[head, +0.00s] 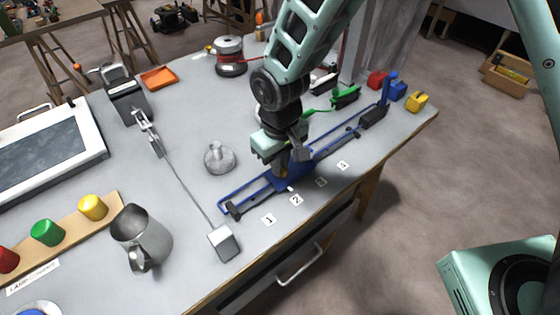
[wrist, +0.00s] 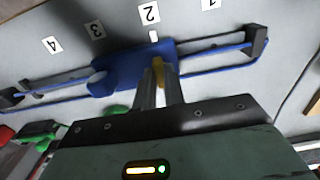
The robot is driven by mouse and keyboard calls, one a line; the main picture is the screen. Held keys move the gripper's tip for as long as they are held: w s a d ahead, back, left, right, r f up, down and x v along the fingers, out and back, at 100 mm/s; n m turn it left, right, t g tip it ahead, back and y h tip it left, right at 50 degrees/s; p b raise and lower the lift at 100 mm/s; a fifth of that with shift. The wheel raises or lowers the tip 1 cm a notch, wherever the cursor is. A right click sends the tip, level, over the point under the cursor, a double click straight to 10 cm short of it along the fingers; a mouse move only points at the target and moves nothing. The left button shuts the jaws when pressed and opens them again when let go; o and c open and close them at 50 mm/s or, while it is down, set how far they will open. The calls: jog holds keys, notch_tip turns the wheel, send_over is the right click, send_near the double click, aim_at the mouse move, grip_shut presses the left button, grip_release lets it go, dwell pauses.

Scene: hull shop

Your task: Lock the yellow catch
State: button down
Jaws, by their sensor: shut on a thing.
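A blue slide plate (wrist: 135,66) rides on a blue two-rail track in the wrist view. In the head view the plate (head: 294,178) shows under my gripper (head: 284,168), beside the label 2. The yellow catch (wrist: 158,68) stands on the plate, in line with the label 2 in the wrist view. My gripper (wrist: 160,84) is shut on the yellow catch, its fingers on either side of it. The fingers hide part of the catch, and in the head view my arm hides most of it. I cannot tell whether the catch is locked.
Number labels line the near side of the track, with the label 2 (head: 296,200) by the plate.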

dwell(0.4)
jog(key=c, duration=1.5)
grip_release()
jog(key=shift+r, duration=0.15)
notch_tip(320, 180, up, 17)
jog(key=shift+r+b, duration=0.1)
jog(key=shift+b, duration=0.3)
jog(key=shift+s, duration=0.1)
jog(key=shift+n+y, duration=0.3)
jog(key=shift+n, duration=0.1)
jog(key=s+d, duration=0.3)
jog(key=s, duration=0.3)
jog(key=s+d+f, duration=0.1)
jog(key=s+d, duration=0.2)
jog(key=s, duration=0.3)
jog(key=s+d+f, duration=0.1)
jog(key=s+d, duration=0.3)
jog(key=s, duration=0.2)
jog(key=shift+s+d, duration=0.1)
